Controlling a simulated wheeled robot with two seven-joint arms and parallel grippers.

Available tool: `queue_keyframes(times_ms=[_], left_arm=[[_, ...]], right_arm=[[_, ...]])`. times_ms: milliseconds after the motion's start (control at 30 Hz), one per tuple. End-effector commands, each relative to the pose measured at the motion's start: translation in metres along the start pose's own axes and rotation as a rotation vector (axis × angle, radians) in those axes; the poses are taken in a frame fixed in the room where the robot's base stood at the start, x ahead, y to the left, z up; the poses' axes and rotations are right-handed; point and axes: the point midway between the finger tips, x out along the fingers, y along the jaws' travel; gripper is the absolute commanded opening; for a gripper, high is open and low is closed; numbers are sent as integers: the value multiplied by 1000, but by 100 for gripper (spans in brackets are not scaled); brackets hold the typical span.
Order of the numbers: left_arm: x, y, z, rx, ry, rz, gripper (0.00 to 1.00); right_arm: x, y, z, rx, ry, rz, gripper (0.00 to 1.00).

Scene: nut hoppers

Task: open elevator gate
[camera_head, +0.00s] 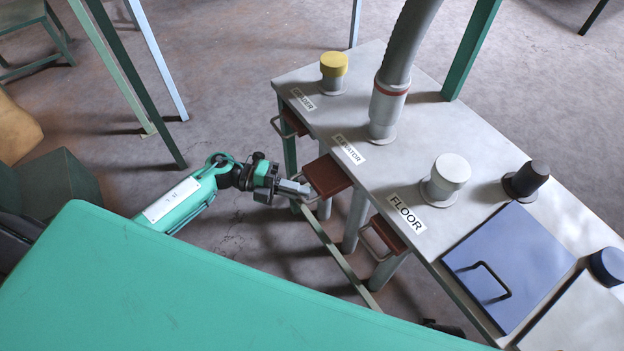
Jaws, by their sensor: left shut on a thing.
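The elevator gate (328,174) is the middle of three red-brown slide plates under the grey table's near-left edge, below the "ELEVATOR" label (349,149). More of its plate shows outside the edge than of the two other gates. My left gripper (298,188) is at the outer end of this gate, shut on its handle, which the fingers mostly hide. My left arm reaches in from the left, below table-top height. My right gripper is not in view.
The other gates (295,122) (389,235) have wire handles and flank the elevator gate. A grey pipe (388,105) and capped stubs stand on the table (420,135). A blue lid (512,262) lies at right. Table legs and a low rail (340,258) are near my arm.

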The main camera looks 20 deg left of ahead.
Motion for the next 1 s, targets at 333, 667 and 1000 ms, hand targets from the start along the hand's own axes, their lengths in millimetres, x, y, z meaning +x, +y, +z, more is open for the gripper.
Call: queue_keyframes(times_ms=[333, 667, 1000], left_arm=[[-9, 3, -9, 1, 0, 0, 0], [-9, 3, -9, 1, 0, 0, 31], [-25, 4, -9, 0, -2, 3, 31]], right_arm=[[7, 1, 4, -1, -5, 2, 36], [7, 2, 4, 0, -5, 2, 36], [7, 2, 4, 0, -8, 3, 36]])
